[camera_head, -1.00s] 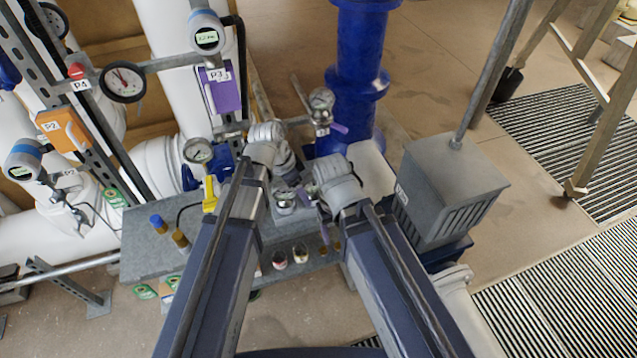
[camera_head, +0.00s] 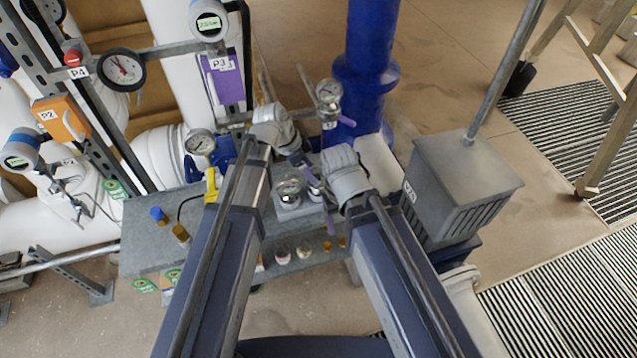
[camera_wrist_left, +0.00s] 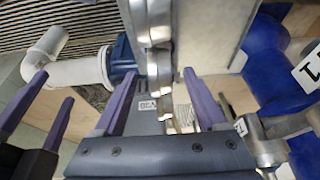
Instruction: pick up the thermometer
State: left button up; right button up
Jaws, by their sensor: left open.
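I cannot tell which item is the thermometer. A yellow tool (camera_head: 211,186) with a black cable stands at the bench's back edge.
The grey bench (camera_head: 150,258) carries a blue-capped item (camera_head: 158,216) and several small jars (camera_head: 282,256). A grey ribbed box (camera_head: 465,185) stands right of my right arm. Pipes and labelled panels fill the left.

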aim_at(318, 178)
pick_arm(q)
jog(key=b+x, duration=0.4)
jog(key=x, duration=0.1)
jog(key=shift+w+d+f, duration=0.1)
jog(key=shift+w+d, duration=0.05)
jog(key=shift+d, duration=0.15)
grip_shut()
dwell(0.5)
